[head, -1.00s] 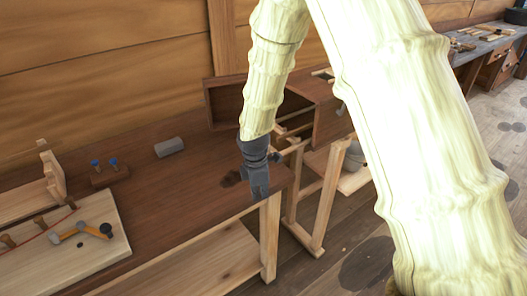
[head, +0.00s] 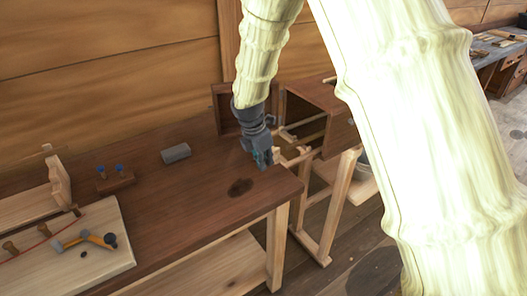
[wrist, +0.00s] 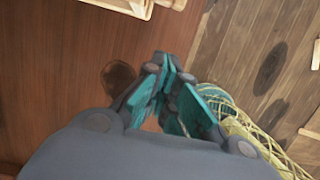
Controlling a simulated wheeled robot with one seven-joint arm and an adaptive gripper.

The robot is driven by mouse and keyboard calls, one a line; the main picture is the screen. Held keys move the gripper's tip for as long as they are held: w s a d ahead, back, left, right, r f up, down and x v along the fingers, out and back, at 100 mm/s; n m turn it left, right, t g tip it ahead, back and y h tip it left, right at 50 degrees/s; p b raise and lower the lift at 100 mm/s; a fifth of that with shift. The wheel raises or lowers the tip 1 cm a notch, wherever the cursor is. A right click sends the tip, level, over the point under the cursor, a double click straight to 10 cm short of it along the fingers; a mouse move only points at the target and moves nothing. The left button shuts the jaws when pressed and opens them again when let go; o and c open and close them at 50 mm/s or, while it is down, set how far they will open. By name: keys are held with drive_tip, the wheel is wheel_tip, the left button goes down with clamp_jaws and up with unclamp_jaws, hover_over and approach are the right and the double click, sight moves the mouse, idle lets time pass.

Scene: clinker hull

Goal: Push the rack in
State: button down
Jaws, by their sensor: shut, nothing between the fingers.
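The rack (head: 303,127) is a frame of pale wooden bars. It sticks out of the open front of a dark wooden box (head: 335,95), over the right end of the bench. Pale wood, likely the rack's near end (wrist: 135,5), shows at the top edge of the wrist view. My gripper (head: 264,160) is shut and empty, pointing down near the bench's right end, just left of the rack's near end. Its teal-padded fingers also show in the wrist view (wrist: 165,80). I cannot tell whether it touches the rack. My arm hides part of the box.
The box's door (head: 226,112) stands open at the left. The box rests on a pale wooden stand (head: 335,205). On the bench (head: 200,205) are a grey block (head: 176,153), a blue-topped holder (head: 115,182) and a board with a mallet (head: 85,240). The bench's right middle is clear.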

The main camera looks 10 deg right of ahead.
sight(300, 158)
drive_tip(key=x, duration=0.3)
drive_tip(key=shift+d+f+p, duration=0.15)
drive_tip(key=shift+f+p, duration=0.2)
drive_tip(key=shift+p, duration=0.05)
drive_tip(key=d, duration=0.1)
drive_tip(key=w+d+p, duration=0.1)
drive_tip(key=d, duration=0.1)
drive_tip(key=shift+r, duration=0.1)
drive_tip(key=shift+w+d, duration=0.15)
drive_tip(key=shift+d, duration=0.15)
drive_tip(key=shift+d, duration=0.15)
drive_tip(key=w+d, duration=0.1)
drive_tip(key=d, duration=0.2)
drive_tip(key=w+d+p, duration=0.1)
drive_tip(key=d, duration=0.2)
drive_tip(key=w+d+p, duration=0.1)
drive_tip(key=d, duration=0.2)
drive_tip(key=shift+w, duration=0.1)
drive_tip(key=shift+a, duration=0.1)
